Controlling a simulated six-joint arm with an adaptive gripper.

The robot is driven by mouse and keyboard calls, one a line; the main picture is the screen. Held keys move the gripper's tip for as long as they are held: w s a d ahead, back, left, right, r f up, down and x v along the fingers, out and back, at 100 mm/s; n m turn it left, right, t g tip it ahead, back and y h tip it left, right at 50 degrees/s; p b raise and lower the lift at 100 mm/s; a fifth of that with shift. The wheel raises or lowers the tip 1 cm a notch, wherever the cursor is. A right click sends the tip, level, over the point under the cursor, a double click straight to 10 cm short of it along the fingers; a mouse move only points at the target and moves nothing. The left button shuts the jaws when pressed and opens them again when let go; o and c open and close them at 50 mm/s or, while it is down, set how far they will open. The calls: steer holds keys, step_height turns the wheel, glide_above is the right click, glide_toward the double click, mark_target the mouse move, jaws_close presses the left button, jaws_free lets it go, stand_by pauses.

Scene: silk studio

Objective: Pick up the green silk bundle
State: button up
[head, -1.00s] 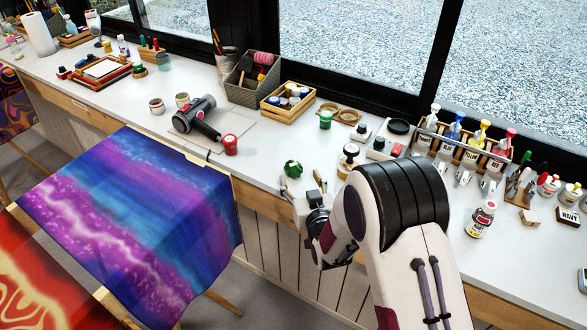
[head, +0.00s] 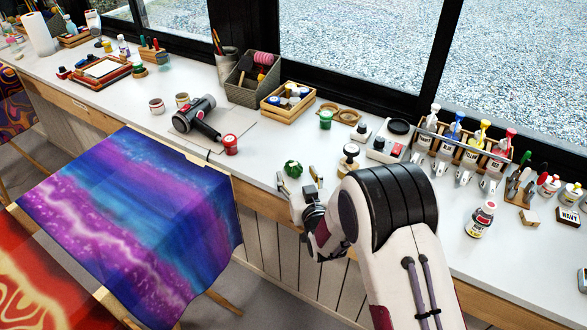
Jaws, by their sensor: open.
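The green silk bundle (head: 293,168) is a small, round, dark green lump. It lies on the white counter near the front edge, left of the picture's centre-right. My gripper (head: 299,183) is open just in front of the bundle, on the near side. Its two fingers stand apart and point toward the back of the counter. The bundle is in plain view.
A black-topped stamp or bottle (head: 349,157) stands close on the right. The counter (head: 262,160) left of the bundle is clear.

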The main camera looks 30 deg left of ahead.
mark_target(296, 172)
stand_by(0.4)
steer(key=shift+x, duration=2.6)
steer(key=shift+f, duration=0.1)
steer(key=c, duration=1.2)
